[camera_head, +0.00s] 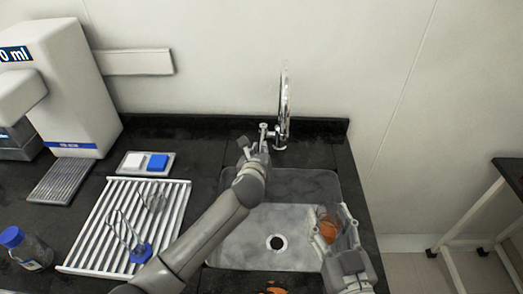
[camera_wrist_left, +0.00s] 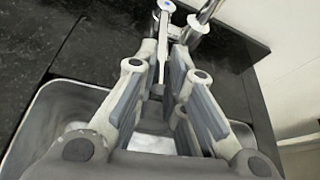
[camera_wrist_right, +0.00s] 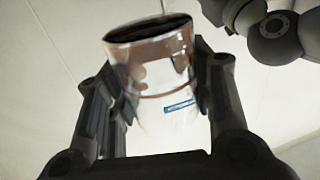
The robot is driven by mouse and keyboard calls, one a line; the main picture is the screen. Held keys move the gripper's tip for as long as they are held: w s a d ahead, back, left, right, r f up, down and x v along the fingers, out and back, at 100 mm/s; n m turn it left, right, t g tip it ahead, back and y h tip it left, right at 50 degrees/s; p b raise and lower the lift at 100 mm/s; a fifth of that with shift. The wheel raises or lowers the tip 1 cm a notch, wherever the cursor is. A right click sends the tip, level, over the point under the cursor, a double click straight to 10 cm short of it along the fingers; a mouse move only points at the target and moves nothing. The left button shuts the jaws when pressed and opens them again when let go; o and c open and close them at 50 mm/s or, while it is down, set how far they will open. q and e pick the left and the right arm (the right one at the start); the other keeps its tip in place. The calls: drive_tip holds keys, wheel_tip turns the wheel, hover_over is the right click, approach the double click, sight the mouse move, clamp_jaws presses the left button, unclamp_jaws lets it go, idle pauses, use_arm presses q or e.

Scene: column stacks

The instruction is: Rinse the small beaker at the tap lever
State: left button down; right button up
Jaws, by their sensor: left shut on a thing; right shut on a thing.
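The tap (camera_head: 284,108) stands at the back of the sink (camera_head: 215,256). My left gripper (camera_head: 254,148) is at the tap's base, shut on the tap lever (camera_wrist_left: 163,45), which shows between its fingertips in the left wrist view (camera_wrist_left: 160,75). My right gripper (camera_head: 335,232) is shut on the small beaker (camera_head: 327,226) over the right side of the sink. In the right wrist view the beaker (camera_wrist_right: 172,118) is clear glass with a brown-orange film on its upper part, between the fingers (camera_wrist_right: 158,85). I see no water stream.
A white ribbed rack (camera_head: 92,246) with glassware on it lies left of the sink. A blue-capped bottle (camera_head: 27,250), a small tray with a blue block (camera_head: 157,161) and a white dispenser (camera_head: 80,90) stand further left. The wall is close behind the tap.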

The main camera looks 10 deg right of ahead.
wheel_tip(320, 180, up, 3)
drive_tip(key=shift+p, duration=1)
drive_tip(key=shift+r+p, duration=0.6)
use_arm(q)
drive_tip(key=shift+w+a+m+g+h, duration=0.15)
drive_tip(key=shift+a+m+h, duration=0.25)
drive_tip(key=shift+a+h, duration=0.1)
drive_tip(key=shift+w+a+m+g+h, duration=0.15)
drive_tip(key=shift+a+m+h, duration=0.25)
drive_tip(key=shift+a, duration=0.1)
drive_tip(key=c, duration=1.5)
unclamp_jaws()
drive_tip(key=v, duration=1.2)
drive_tip(key=shift+s, duration=0.1)
